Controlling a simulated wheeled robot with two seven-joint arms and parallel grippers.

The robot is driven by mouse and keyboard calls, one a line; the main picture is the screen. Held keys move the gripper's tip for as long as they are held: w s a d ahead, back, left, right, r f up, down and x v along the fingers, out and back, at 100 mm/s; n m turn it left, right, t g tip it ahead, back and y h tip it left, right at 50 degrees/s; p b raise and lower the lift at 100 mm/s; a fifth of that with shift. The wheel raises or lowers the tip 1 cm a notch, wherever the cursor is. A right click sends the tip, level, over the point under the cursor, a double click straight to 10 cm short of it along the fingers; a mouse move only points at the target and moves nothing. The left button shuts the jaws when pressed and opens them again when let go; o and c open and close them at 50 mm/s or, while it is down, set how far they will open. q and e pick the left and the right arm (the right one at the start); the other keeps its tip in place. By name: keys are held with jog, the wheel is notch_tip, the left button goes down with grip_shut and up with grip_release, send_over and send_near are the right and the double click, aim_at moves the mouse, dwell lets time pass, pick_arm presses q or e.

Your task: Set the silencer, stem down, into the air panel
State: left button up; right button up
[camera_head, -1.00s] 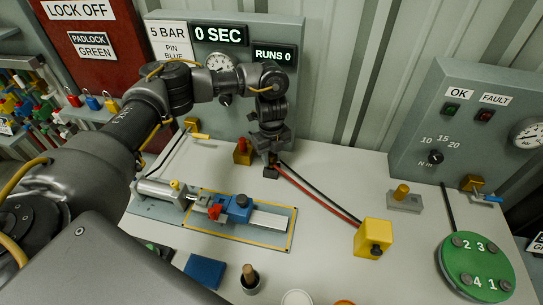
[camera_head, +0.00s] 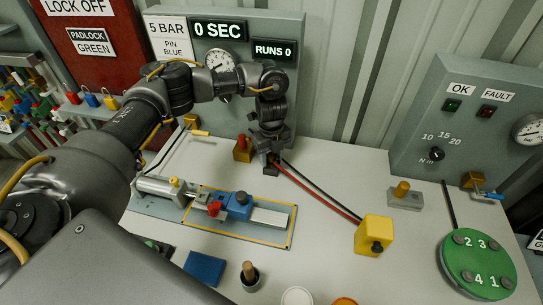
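The air panel (camera_head: 290,78) is the grey upright box at the back, with a gauge, a "0 SEC" display and a "5 BAR" sign. I cannot tell for certain which part is the silencer. A brass-coloured cylinder (camera_head: 402,187) stands upright on a small grey block at the right, and it may be it. My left gripper (camera_head: 271,158) points down in front of the air panel, low over the bench. Its fingers are small and dark, so its opening and any held thing cannot be made out. My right gripper is out of view.
A brass block with a red knob (camera_head: 242,150) is close left of the gripper. Red and black hoses run to a yellow box (camera_head: 374,236). A blue clamp fixture (camera_head: 238,207) lies in front. A green numbered disc (camera_head: 478,266) is at right. The bench centre-right is mostly clear.

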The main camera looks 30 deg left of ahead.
pick_arm(q)
jog(key=shift+o, duration=0.8)
notch_tip(320, 180, up, 11)
jog(key=shift+a+f, duration=0.1)
